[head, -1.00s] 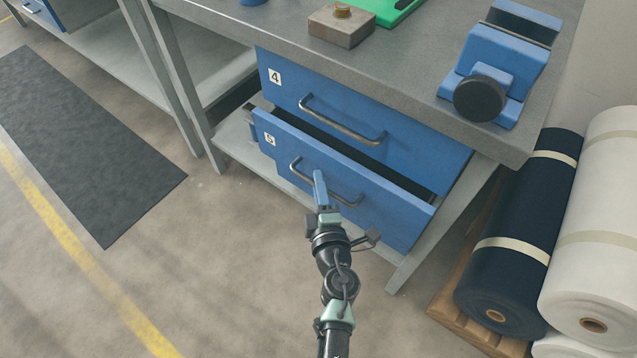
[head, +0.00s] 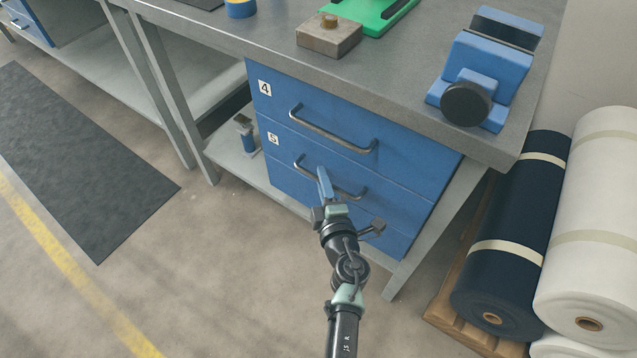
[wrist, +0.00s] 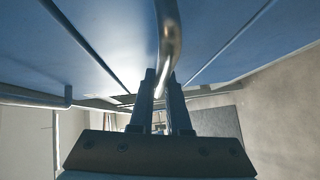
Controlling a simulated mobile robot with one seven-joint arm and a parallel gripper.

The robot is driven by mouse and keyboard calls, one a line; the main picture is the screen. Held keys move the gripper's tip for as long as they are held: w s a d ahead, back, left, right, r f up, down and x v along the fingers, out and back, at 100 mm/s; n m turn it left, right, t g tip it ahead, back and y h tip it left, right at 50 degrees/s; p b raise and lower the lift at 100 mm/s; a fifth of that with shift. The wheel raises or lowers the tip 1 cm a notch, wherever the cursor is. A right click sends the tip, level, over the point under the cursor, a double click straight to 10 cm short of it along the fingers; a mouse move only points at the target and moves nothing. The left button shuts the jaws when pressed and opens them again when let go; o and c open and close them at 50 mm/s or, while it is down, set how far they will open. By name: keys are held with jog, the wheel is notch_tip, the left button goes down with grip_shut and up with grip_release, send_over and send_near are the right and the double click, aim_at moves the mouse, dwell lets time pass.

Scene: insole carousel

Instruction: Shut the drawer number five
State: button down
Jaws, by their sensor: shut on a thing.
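In the wrist view the two fingers (wrist: 160,95) close around the bar. My fingers hide part of the handle.
The grey workbench top (head: 400,90) carries a blue clamp-like device (head: 490,65), a block (head: 328,38) and a green tray (head: 365,18). Dark and white rolls (head: 515,230) lie on a pallet at the right. The floor at the left is clear around a dark mat (head: 90,160).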

jog(key=shift+w+d+r, duration=0.1)
jog(key=shift+d, duration=0.1)
jog(key=c, duration=0.9)
grip_release()
jog(key=shift+w, duration=0.1)
jog(key=p+v, duration=0.4)
jog(key=v, duration=0.9)
jog(key=shift+a, duration=0.1)
